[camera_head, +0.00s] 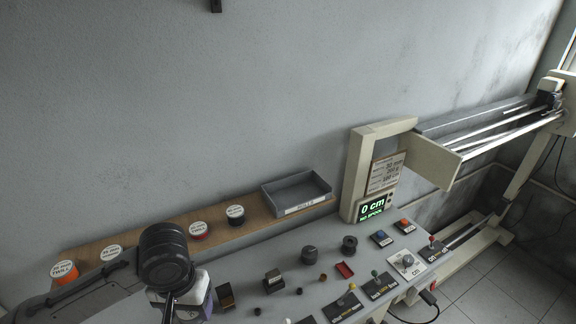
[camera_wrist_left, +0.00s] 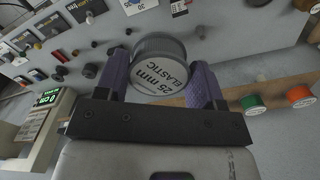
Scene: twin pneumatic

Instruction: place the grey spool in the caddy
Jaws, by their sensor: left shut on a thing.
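The grey spool (camera_wrist_left: 158,75), labelled "25 mm ELASTIC", is held between the two purple fingers of my left gripper (camera_wrist_left: 162,62) in the left wrist view. Its label faces the wrist camera. In the head view my left gripper (camera_head: 197,299) is at the lower left over the bench, partly behind my dark ribbed wrist; the spool cannot be made out there. A grey open tray (camera_head: 312,204) with a label on its front, which I take as the caddy, stands at the right end of the wooden shelf and looks empty. My right gripper does not show.
A post with a green display (camera_head: 371,210) rises just right of the tray. Knobs, small blocks and switches crowd the bench.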

